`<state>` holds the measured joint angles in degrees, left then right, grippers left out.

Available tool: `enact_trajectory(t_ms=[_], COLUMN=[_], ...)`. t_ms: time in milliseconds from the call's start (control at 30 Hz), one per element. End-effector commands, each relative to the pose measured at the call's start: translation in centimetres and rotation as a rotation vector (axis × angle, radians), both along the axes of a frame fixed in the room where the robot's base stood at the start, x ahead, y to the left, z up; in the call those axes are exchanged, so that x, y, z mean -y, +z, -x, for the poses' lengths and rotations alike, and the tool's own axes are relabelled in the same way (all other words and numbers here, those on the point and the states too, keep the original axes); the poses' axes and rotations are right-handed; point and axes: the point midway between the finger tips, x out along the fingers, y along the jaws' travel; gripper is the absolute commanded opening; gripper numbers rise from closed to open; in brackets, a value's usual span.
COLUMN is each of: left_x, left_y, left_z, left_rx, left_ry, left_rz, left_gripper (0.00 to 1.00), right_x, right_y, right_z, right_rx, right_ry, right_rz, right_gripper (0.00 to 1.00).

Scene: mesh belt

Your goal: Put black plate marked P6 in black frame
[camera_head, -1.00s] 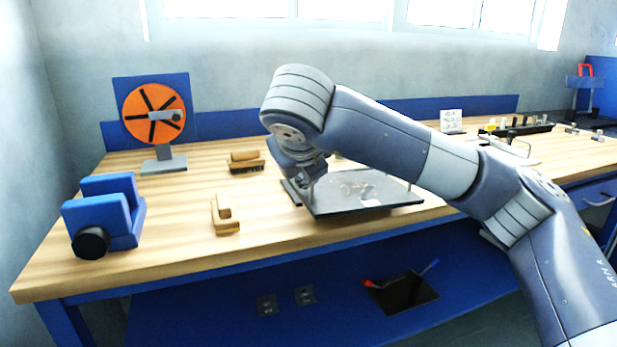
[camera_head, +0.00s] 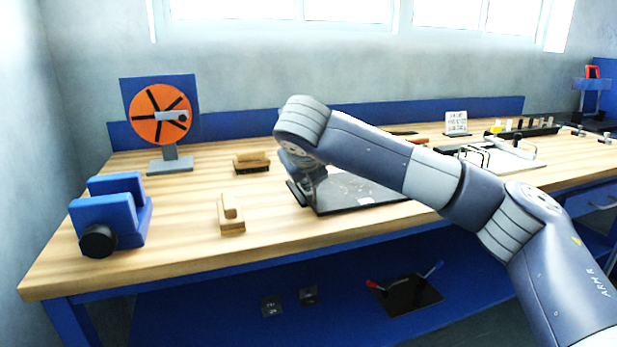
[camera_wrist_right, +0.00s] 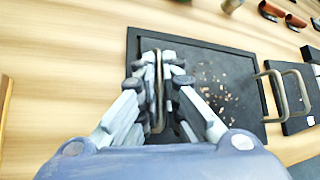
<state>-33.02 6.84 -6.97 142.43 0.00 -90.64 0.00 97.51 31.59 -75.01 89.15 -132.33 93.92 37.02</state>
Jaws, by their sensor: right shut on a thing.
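My right gripper (camera_wrist_right: 157,88) is shut on an upright, thin metal handle (camera_wrist_right: 157,65) in the right wrist view. The handle stands over the left part of a dark, rimmed rectangular panel (camera_wrist_right: 235,72), with brown crumbs on its surface. I cannot tell whether the handle belongs to this panel or to a separate plate. In the head view my right gripper (camera_head: 311,190) is at the left end of the same dark panel (camera_head: 350,204). Two small dark plates (camera_head: 271,306) (camera_head: 308,295) with pale marks lie on the lower shelf; no P6 is readable. My left gripper is not in view.
Metal loop handles (camera_wrist_right: 292,92) stand right of the panel. A wooden brush (camera_head: 251,162), a wooden block (camera_head: 231,214), a blue holder (camera_head: 112,215) and an orange wheel (camera_head: 150,103) stand left on the bench (camera_head: 180,245). A dark board with red and blue handles (camera_head: 408,295) lies below.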

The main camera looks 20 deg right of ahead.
Motion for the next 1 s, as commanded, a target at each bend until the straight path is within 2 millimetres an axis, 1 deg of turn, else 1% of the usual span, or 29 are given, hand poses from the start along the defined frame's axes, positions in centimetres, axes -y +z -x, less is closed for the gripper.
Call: enact_trajectory(t_ms=[33,67,100,433,567,667,800,1000], left_x=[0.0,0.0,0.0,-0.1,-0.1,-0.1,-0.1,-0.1], left_y=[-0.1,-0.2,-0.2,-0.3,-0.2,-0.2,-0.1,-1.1], left_z=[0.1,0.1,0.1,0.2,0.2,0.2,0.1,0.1], left_rx=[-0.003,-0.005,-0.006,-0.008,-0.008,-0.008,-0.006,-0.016], left_ry=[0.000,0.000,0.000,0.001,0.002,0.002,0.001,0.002], left_rz=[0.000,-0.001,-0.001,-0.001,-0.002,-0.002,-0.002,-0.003], left_gripper=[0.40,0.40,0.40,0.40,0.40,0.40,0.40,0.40], right_x=[0.1,0.1,0.1,0.0,-0.2,-0.7,-1.5,-2.4], right_y=[-0.1,-0.1,-0.1,0.0,0.7,1.8,3.8,6.3], right_z=[0.0,0.0,0.0,0.0,0.6,1.8,4.0,6.9], right_rx=[-0.003,-0.003,-0.003,-0.001,0.001,0.003,0.003,0.002], right_ry=[-0.003,-0.003,-0.003,-0.002,0.000,0.001,0.002,0.000], right_rz=[-0.001,-0.001,-0.001,-0.001,-0.002,-0.002,-0.001,-0.001], right_gripper=[0.10,0.17,0.26,0.26,0.26,0.26,0.26,0.26])
